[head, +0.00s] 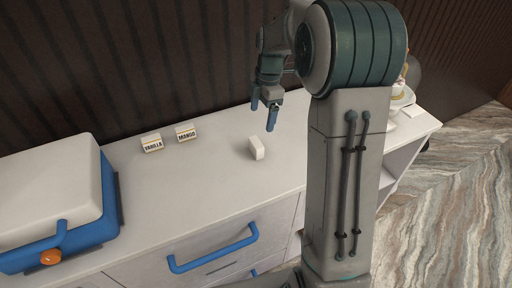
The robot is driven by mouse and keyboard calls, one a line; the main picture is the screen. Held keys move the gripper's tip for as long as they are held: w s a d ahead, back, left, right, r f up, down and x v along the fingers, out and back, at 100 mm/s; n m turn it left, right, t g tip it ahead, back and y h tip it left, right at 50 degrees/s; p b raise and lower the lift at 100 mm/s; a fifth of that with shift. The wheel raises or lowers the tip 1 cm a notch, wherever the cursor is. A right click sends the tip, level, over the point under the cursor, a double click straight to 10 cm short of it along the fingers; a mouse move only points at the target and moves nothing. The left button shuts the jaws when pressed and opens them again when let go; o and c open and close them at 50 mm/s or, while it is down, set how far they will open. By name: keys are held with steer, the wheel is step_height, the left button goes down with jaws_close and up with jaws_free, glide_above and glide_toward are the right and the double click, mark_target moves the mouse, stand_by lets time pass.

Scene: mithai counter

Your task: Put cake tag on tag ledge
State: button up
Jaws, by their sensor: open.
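My gripper (264,110) is open and empty, its blue fingers pointing down above the white counter. A small white block-like tag (256,148) stands on the counter below my gripper and apart from it; no lettering shows on its visible faces. Two lettered tags stand farther left: one reads VANILLA (152,143), the other, beside it, seems to read MANGO (186,133). I see no tag that reads cake. I cannot make out the tag ledge for certain; my arm hides part of the counter's right end.
A white box with blue sides and a blue handle (50,205) fills the counter's left end. A blue drawer handle (212,250) juts from the counter front. A cake-like item on a white stand (398,94) is partly hidden behind my arm. The counter (185,190) is clear in front of the tags.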

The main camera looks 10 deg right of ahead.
mark_target(256, 142)
steer(key=f, duration=0.4)
steer(key=a+f, duration=0.1)
steer(key=f, duration=0.1)
steer(key=shift+s+f, duration=0.1)
steer(key=shift+f, duration=0.25)
steer(key=shift+s+a+f+p, duration=0.15)
steer(key=shift+f+p, duration=0.15)
steer(key=shift+f, duration=0.6)
steer(key=shift+w+a+f+p, duration=0.15)
steer(key=shift+f+p, duration=0.1)
steer(key=shift+f, duration=0.65)
steer(key=shift+s+a+f+p, duration=0.15)
steer(key=shift+f+p, duration=0.15)
steer(key=shift+f, duration=0.6)
steer(key=c, duration=1.1)
steer(key=shift+r, duration=0.15)
steer(key=shift+c, duration=0.2)
